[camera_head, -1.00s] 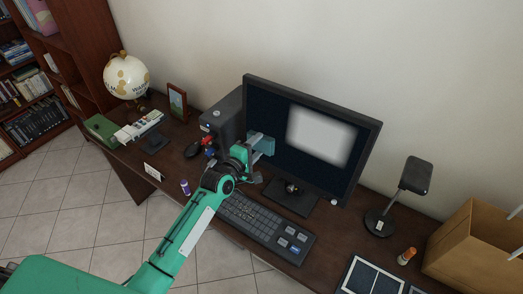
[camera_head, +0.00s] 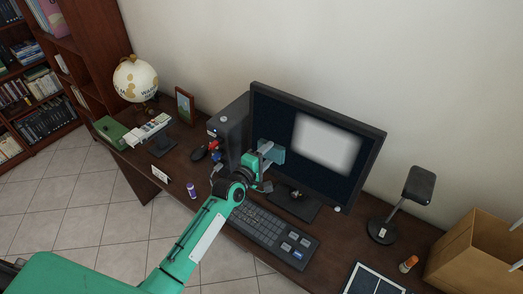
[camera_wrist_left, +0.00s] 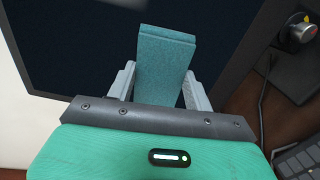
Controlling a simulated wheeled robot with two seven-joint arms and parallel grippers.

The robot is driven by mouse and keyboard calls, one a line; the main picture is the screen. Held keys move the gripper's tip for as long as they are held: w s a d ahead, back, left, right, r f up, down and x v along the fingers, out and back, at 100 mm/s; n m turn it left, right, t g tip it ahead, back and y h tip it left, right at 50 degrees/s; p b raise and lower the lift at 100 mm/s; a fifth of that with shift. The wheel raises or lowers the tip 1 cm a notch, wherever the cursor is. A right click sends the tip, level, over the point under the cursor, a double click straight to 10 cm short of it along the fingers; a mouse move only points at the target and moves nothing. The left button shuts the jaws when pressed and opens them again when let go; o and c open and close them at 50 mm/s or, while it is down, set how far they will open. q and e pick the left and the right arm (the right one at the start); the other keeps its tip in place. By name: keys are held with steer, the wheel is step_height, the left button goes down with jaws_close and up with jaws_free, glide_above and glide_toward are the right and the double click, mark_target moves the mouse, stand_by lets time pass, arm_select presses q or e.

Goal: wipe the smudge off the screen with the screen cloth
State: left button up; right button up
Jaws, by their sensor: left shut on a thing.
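The screen (camera_head: 285,119) is a dark monitor standing at the back of the desk. A whitish blurred smudge (camera_head: 326,144) covers the upper middle and right of its face. My left gripper (camera_head: 266,152) is at the screen's left part, left of the smudge. It is shut on the teal screen cloth (camera_wrist_left: 163,65), which looks like a flat block between the two grey fingers in the left wrist view. The cloth's far end lies against or very near the dark screen; I cannot tell whether it touches. My right gripper is not in view.
A keyboard (camera_head: 266,230) lies before the screen. A black computer case (camera_head: 230,131) stands left of it, and a desk lamp (camera_head: 398,205) and cardboard box (camera_head: 473,251) stand right. A globe (camera_head: 135,79) and purple bottle (camera_head: 191,190) are on the left.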

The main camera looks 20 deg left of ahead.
mark_target(277, 158)
arm_select(q)
steer(key=shift+s+d+r+p, duration=0.1)
steer(key=shift+s+d+p, duration=0.25)
steer(key=shift+d+p, duration=0.4)
steer(key=shift+s+d, duration=0.2)
steer(key=shift+d, duration=0.3)
steer(key=shift+s+d, duration=0.15)
steer(key=shift+d, duration=0.35)
steer(key=shift+s+d+p, duration=0.25)
steer(key=shift+d+p, duration=0.35)
steer(key=shift+d, duration=0.2)
steer(key=shift+s+d, duration=0.2)
steer(key=shift+d, duration=0.45)
steer(key=shift+s+d+p, duration=0.1)
steer(key=shift+p, duration=0.3)
steer(key=shift+w+a+b, duration=0.3)
steer(key=shift+w+a, duration=0.05)
steer(key=shift+a, duration=0.55)
steer(key=shift+w+a+b, duration=0.3)
steer(key=shift+w+a, duration=0.05)
steer(key=shift+a, duration=0.55)
steer(key=w+a+b, duration=0.2)
steer(key=a, duration=0.4)
steer(key=shift+w+a, duration=0.15)
steer(key=shift+a, duration=0.1)
